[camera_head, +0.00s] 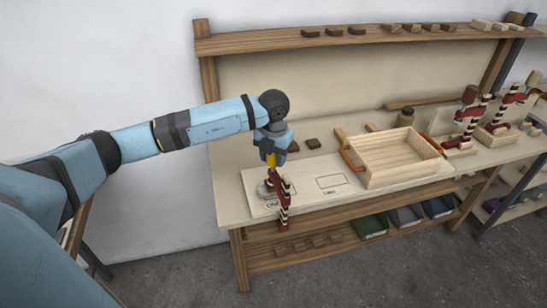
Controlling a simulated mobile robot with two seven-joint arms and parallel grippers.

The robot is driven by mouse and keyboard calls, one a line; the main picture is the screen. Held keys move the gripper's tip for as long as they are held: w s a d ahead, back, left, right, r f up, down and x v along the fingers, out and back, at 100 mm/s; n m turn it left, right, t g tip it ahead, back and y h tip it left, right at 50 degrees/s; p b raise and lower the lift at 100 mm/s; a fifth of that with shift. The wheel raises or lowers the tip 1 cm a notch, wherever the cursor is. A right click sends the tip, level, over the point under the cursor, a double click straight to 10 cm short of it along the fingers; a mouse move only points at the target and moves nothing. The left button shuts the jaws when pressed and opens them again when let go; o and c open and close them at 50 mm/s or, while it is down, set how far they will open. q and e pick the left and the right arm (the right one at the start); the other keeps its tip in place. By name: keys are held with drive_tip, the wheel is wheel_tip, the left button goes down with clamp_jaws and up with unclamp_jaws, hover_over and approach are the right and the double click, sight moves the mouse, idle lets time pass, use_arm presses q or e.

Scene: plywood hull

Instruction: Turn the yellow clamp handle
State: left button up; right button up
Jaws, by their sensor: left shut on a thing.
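A red clamp (283,204) with dark and pale bands stands at the front left edge of the workbench, partly over the edge. A yellow handle (271,160) shows at its top, mostly covered by my gripper. My left gripper (272,163) comes down from above and is shut on the yellow handle. The fingers are small in the picture, so the exact contact is hard to see. My right gripper is not in view.
A wooden tray (402,174) with orange handles stands right of the clamp on the bench (232,205). More red clamps (468,122) stand farther right. Small dark blocks (312,144) lie behind my gripper. Bins (370,225) sit on the lower shelf. A pale board with a marked rectangle lies between clamp and tray.

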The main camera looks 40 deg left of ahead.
use_arm(q)
drive_tip(key=n, duration=0.6)
drive_tip(key=shift+n, duration=0.4)
idle(0.4)
drive_tip(key=o, duration=0.9)
drive_tip(key=shift+f, duration=0.1)
drive_tip(key=shift+o, duration=0.2)
wheel_tip(320, 180, up, 14)
drive_tip(key=b, duration=0.1)
drive_tip(key=shift+s+d, duration=0.15)
drive_tip(key=shift+d, duration=0.1)
